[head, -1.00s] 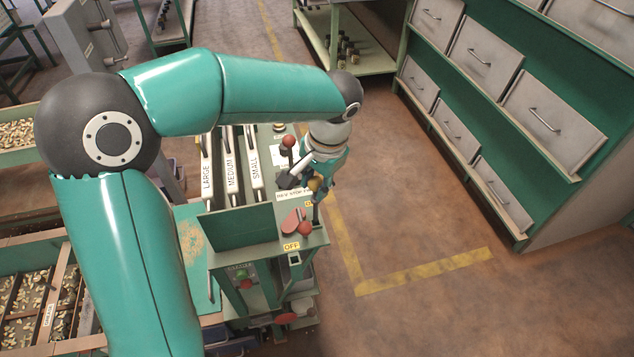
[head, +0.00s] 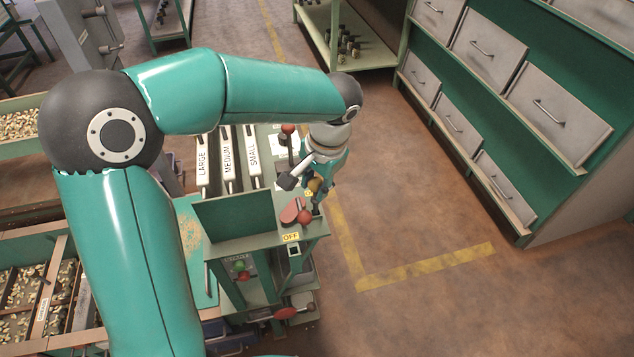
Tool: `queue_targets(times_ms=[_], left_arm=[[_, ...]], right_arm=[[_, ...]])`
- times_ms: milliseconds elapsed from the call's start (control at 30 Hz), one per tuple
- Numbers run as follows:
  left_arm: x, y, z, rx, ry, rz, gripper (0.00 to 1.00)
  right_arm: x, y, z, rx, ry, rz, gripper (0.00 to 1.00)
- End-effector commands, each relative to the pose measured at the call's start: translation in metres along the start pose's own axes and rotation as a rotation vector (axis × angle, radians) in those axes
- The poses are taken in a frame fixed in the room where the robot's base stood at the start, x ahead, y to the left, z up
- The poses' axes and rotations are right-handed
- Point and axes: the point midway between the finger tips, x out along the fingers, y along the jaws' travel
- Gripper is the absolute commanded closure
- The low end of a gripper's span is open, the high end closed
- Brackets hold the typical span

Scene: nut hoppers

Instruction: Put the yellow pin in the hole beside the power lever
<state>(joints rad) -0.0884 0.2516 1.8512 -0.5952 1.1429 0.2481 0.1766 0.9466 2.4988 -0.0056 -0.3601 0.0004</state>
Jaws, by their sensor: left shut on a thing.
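My left gripper (head: 304,190) is shut on the yellow pin (head: 315,186), whose ochre head shows between the fingers. The pin's lower end is hidden, so I cannot tell whether it touches the panel. The gripper is just above the control panel's right side, behind the red-knobbed power lever (head: 304,217). An OFF label (head: 291,237) lies in front of that lever. A pale plate with a small dark opening (head: 294,250) is below the label. I cannot tell which opening is the pin's hole. My right gripper is out of view.
Another red-knobbed lever (head: 288,129) stands behind the gripper. An upright green plate (head: 232,217) and white slats marked LARGE, MEDIUM and SMALL (head: 253,157) are to the left. A drawer cabinet (head: 540,110) stands at the right. The floor between is clear.

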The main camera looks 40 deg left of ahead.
Motion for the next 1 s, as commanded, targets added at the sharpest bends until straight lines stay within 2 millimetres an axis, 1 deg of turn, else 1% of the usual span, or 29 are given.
queue_targets(times_ms=[33, 800, 1000], left_arm=[[0.004, 0.001, 0.000, 0.000, 0.000, 0.000, 1.00], [0.034, 0.007, 0.000, 0.000, 0.000, 0.000, 1.00], [0.039, 0.008, 0.000, 0.000, 0.000, 0.000, 1.00]], right_arm=[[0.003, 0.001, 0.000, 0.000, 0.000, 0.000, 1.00], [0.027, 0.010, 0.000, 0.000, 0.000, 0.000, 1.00], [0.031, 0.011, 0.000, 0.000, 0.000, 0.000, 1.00]])
